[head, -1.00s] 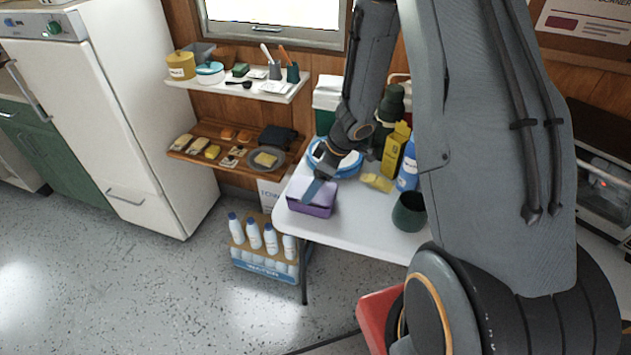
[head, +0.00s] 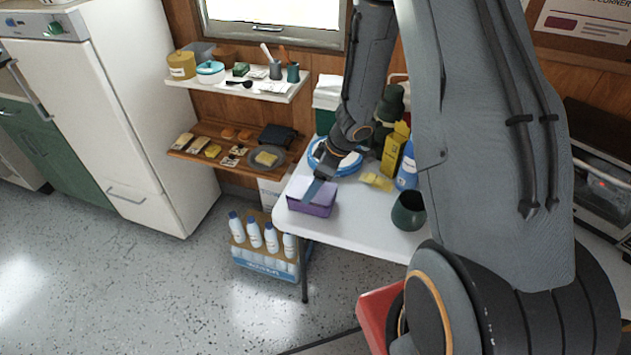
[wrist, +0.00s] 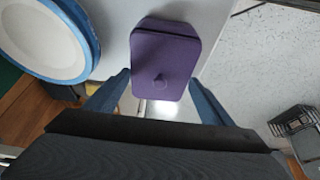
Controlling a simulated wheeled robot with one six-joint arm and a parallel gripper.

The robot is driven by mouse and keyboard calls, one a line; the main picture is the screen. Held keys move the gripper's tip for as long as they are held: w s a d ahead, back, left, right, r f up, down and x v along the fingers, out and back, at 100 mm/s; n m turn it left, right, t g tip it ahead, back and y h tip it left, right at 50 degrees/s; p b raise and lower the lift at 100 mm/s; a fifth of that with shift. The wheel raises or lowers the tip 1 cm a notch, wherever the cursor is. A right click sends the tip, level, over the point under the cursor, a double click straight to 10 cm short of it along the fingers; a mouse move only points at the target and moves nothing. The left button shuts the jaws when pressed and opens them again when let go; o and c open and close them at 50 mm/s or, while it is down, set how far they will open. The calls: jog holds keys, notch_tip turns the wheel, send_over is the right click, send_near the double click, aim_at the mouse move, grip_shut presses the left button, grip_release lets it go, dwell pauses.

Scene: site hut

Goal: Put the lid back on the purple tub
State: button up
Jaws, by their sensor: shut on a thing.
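The purple tub (head: 316,210) stands at the left front edge of the white table (head: 352,222). Its lighter purple lid (head: 322,190) is over the top of it. My gripper (head: 311,196) reaches down from the back to the lid. In the wrist view my gripper (wrist: 160,80) has one finger at each side of the lid and is shut on it. I cannot tell whether the lid is fully seated.
A blue-rimmed white plate or bowl (head: 348,166) is close behind the tub. A yellow box (head: 393,150), a blue bottle (head: 407,172) and a dark green cup (head: 408,211) stand to the right. A bottle crate (head: 262,262) is on the floor below left. The table's front middle is clear.

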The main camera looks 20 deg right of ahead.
dwell(0.4)
jog(key=o, duration=1.1)
jog(key=shift+o, duration=0.4)
jog(key=shift+r, duration=0.15)
jog(key=shift+r+p, duration=2.2)
jog(key=shift+p, duration=1.3)
jog(key=shift+r+p, duration=0.3)
jog(key=shift+r, duration=0.85)
jog(key=shift+c, duration=0.4)
grip_shut()
